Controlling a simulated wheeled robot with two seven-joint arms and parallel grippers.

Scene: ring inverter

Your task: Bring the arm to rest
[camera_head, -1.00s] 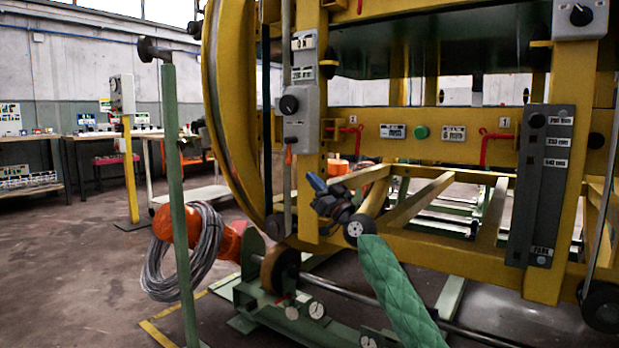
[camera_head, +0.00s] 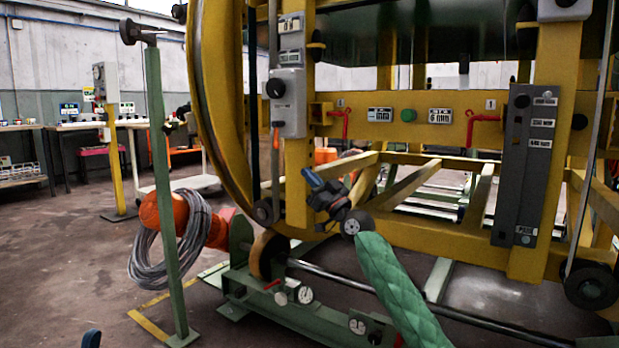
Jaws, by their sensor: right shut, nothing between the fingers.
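My right gripper (camera_head: 311,179) shows in the middle of the head view, at the end of my arm with the green quilted sleeve. Its dark body points up and left, and its blue fingers are shut with nothing between them. It appears in front of the lower part of the yellow ring inverter (camera_head: 435,240); I cannot tell the exact distance. A small dark blue tip (camera_head: 91,339) at the bottom left edge may be part of my left gripper; the rest is out of view.
The inverter's green base (camera_head: 290,318) and long shaft (camera_head: 460,318) lie low in front. A green post (camera_head: 166,200) stands at left beside an orange motor with coiled grey cable (camera_head: 190,250). A grey control panel (camera_head: 523,165) hangs at right. Open floor (camera_head: 65,260) lies at left.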

